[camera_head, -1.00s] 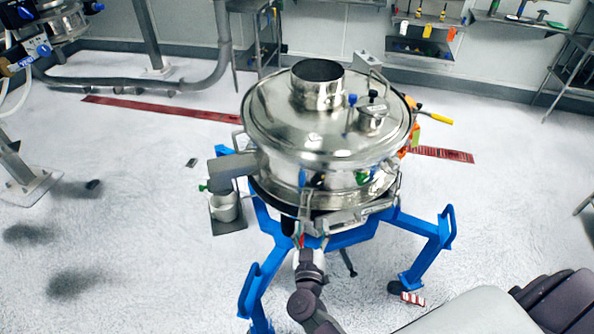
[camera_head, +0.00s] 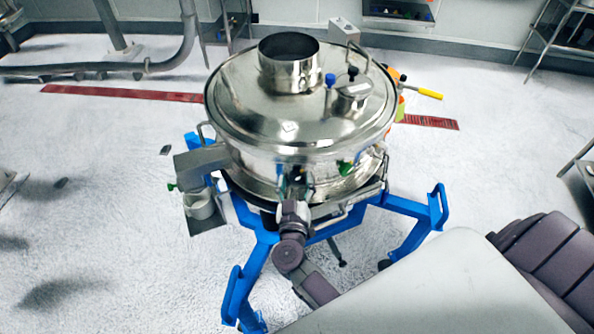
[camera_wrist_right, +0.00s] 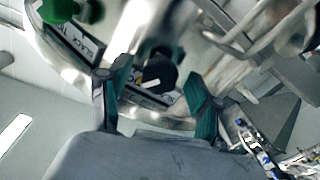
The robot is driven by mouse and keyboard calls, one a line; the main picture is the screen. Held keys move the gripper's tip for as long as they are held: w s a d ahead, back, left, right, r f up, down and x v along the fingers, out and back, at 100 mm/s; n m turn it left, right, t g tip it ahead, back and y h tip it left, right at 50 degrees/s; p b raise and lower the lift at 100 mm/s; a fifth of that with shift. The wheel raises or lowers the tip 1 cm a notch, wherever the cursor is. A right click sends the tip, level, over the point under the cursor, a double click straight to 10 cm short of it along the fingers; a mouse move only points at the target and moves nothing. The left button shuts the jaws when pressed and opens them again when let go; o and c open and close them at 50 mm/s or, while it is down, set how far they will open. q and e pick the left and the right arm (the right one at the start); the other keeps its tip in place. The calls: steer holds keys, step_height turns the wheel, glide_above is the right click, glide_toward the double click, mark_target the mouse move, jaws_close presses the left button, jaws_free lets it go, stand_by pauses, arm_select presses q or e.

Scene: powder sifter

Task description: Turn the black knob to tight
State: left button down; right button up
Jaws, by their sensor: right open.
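The steel sifter (camera_head: 290,110) stands on blue legs in the head view. My right gripper (camera_head: 295,182) is at the front of its drum, just below the lid rim. In the right wrist view a black knob (camera_wrist_right: 158,75) with a white pointer mark sits between the two dark green fingers of my open right gripper (camera_wrist_right: 156,88). The fingers stand on either side of the knob; I cannot tell whether they touch it. In the head view this knob is hidden or too small to make out at the gripper. My left gripper is not in view.
A green knob (camera_wrist_right: 60,10) beside a label plate is at the upper left of the wrist view; another view of a green knob (camera_head: 346,168) is right of the gripper. Blue legs (camera_head: 250,285) spread below. Floor around is mostly clear.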

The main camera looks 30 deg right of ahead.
steer(key=shift+w+d, duration=0.1)
steer(key=shift+w, duration=0.2)
steer(key=shift+r, duration=0.1)
steer(key=shift+c, duration=0.3)
steer(key=c, duration=1.1)
steer(key=shift+m, duration=0.3)
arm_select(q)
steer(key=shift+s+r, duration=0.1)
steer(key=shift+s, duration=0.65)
arm_select(e)
steer(key=shift+m, duration=0.5)
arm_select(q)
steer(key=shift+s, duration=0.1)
